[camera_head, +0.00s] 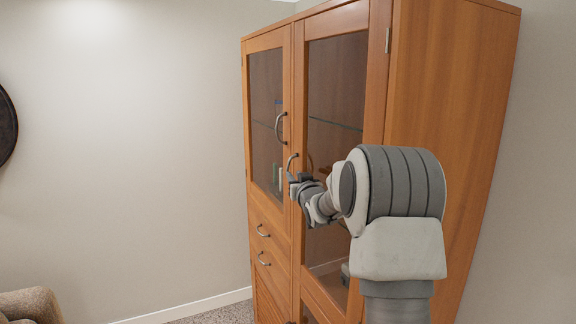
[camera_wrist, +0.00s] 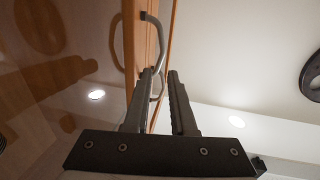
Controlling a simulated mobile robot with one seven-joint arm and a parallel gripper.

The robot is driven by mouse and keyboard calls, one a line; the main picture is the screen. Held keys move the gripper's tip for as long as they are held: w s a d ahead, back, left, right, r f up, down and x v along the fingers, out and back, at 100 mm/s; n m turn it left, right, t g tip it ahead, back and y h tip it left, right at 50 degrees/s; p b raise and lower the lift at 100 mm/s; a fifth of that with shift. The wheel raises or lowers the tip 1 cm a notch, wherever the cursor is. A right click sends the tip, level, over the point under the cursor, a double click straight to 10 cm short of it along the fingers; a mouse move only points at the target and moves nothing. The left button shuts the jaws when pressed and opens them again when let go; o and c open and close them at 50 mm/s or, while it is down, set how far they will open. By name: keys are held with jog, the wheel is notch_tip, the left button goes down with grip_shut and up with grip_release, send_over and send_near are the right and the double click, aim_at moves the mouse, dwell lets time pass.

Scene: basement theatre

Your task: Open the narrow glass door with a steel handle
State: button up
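A tall wooden cabinet has two narrow glass doors, a left one (camera_head: 266,95) and a right one (camera_head: 337,75), each with a curved steel handle. The left door's handle (camera_head: 281,128) is clear of my gripper. The right door's handle (camera_head: 290,161) is just above my gripper (camera_head: 295,182), which is partly hidden by my arm. In the wrist view a steel handle (camera_wrist: 155,35) runs down to the fingertips of my gripper (camera_wrist: 160,76). The fingers are apart, with the handle's lower end near the left finger; contact cannot be told. Both doors look shut.
Drawers with steel handles (camera_head: 263,231) sit below the left door. A tan upholstered seat (camera_head: 30,304) is at the lower left. Carpet (camera_head: 228,314) shows in front of the cabinet. A dark round object (camera_head: 6,125) hangs on the left wall.

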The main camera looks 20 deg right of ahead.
aim_at(288, 167)
jog(key=w, duration=0.2)
jog(key=w+d+p, duration=0.1)
jog(key=w, duration=0.2)
jog(key=w+p, duration=0.1)
jog(key=w, duration=0.2)
jog(key=shift+w+d, duration=0.2)
grip_shut()
dwell(1.3)
